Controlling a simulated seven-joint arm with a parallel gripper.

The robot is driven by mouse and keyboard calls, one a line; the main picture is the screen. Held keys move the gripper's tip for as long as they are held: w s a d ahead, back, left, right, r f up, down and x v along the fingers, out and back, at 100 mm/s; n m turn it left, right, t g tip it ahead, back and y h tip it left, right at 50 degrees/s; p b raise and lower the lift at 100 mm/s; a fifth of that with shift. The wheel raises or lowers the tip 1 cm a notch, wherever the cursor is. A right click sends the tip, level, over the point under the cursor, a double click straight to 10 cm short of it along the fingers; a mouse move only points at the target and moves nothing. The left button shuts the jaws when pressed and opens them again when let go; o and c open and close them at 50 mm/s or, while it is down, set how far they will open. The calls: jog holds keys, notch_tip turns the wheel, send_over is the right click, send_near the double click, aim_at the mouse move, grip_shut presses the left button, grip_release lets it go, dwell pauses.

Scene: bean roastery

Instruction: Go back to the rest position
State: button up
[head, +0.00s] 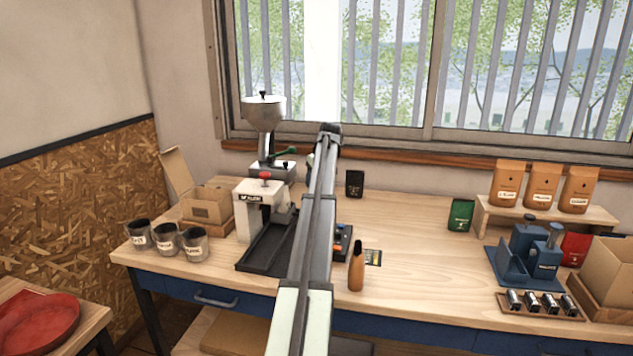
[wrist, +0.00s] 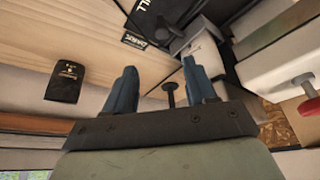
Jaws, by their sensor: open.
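My gripper (wrist: 160,68) shows in the wrist view with its two blue fingers apart and nothing held between them. A dark round-topped knob on a stem (wrist: 170,95) appears in the gap between the fingers; I cannot tell how far beyond them it is. In the head view my arm stretches over the middle of the bench (head: 420,270) toward the window, and its gripper is hidden behind the arm. A black pouch (head: 355,183) stands right of the arm; a black pouch also shows left of the fingers in the wrist view (wrist: 66,82).
Left of my arm stand a hopper grinder (head: 263,115), a white machine (head: 258,205), a black tray (head: 262,258) and labelled cups (head: 166,240). A blue device (head: 526,255) and a cardboard box (head: 608,270) stand farther right. Bench between is mostly clear.

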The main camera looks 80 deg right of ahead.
dwell(0.3)
